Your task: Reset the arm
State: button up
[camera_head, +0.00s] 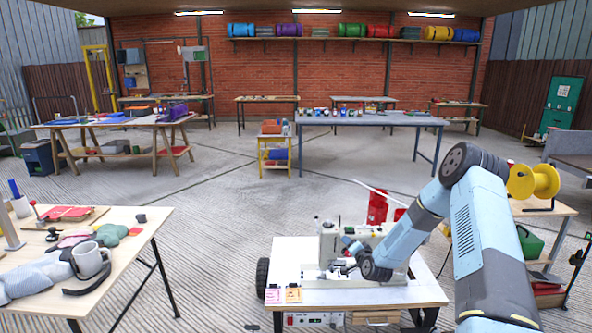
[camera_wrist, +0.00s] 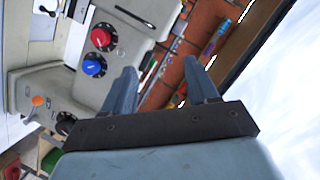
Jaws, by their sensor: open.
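My gripper (camera_head: 345,244) is at the end of my blue-grey arm, in front of the sewing machine (camera_head: 331,240) on the small wheeled table (camera_head: 410,293). In the wrist view my gripper (camera_wrist: 163,90) shows two blue fingers spread apart with nothing between them. Beyond the fingers in that view is the machine's grey body with a red knob (camera_wrist: 102,37) and a blue knob (camera_wrist: 93,65). In the head view my arm covers part of the table's right side. I cannot tell whether the gripper touches the machine.
A wooden table (camera_head: 150,222) with a mug (camera_head: 90,259) and cloth stands at the left. A yellow spool (camera_head: 533,181) is at the right, near my arm. Long workbenches (camera_head: 370,119) stand further back. The concrete floor between (camera_head: 230,200) is open.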

jog(key=s+r+n+g+h, duration=0.1)
jog(key=s+r+n+g, duration=0.1)
jog(key=s+r, duration=0.65)
jog(key=s+r+n+g+h, duration=0.15)
jog(key=s+r, duration=0.25)
jog(key=r, duration=1)
jog(key=s+r+n+g+h, duration=0.1)
jog(key=s+r+n+g, duration=0.15)
jog(key=s+r, duration=0.6)
jog(key=s+r+g, duration=0.1)
jog(key=s+r, duration=0.3)
jog(key=s, duration=0.6)
jog(key=s+d+r+n+g, duration=0.1)
jog(key=s+r, duration=0.3)
jog(key=s, duration=0.7)
jog(key=s+r+n+g, duration=0.1)
jog(key=s+r, duration=0.2)
jog(key=s, duration=0.8)
jog(key=shift+s+d+r, duration=0.25)
jog(key=shift+r, duration=0.15)
